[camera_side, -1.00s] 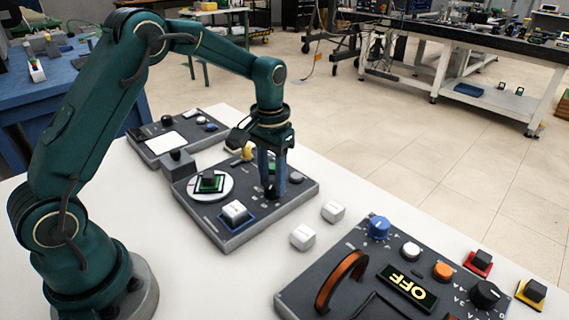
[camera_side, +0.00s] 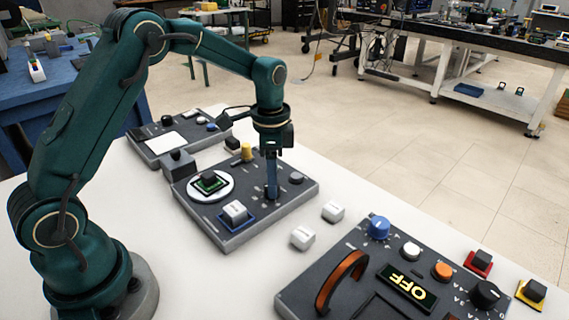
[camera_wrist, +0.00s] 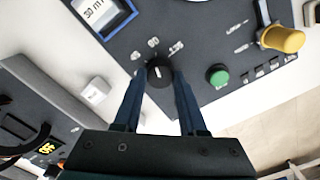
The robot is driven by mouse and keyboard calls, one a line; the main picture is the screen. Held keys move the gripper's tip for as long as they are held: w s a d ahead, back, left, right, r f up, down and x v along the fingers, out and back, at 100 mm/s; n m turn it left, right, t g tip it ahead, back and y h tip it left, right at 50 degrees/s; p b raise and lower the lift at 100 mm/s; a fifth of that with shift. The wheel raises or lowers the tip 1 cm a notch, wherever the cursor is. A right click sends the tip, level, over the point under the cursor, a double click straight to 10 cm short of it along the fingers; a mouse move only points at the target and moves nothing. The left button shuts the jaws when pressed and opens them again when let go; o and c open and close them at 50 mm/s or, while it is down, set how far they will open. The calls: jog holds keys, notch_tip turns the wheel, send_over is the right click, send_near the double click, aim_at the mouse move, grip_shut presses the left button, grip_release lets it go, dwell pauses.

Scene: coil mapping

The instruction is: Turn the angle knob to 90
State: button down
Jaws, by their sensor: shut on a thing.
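The black round knob (camera_wrist: 159,73) sits on a dark panel (camera_wrist: 215,25) in the wrist view, with a white pointer mark on top. My gripper (camera_wrist: 159,80) is shut on the knob, one finger on each side. In the side view my gripper (camera_side: 271,190) points straight down at the right part of the panel, and its fingers hide the knob. A white round plate (camera_side: 225,193) on the same panel carries a dark block (camera_side: 208,178) on a green-edged square.
A yellow knob (camera_wrist: 284,39) and a green button (camera_wrist: 217,75) stand to the right of the knob in the wrist view. A panel with an OFF display (camera_side: 408,285) lies in front.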

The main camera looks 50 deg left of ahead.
jog(key=shift+r+m, duration=0.1)
jog(key=shift+m, duration=0.3)
jog(key=shift+c, duration=2.3)
grip_release()
jog(key=shift+r, duration=2.55)
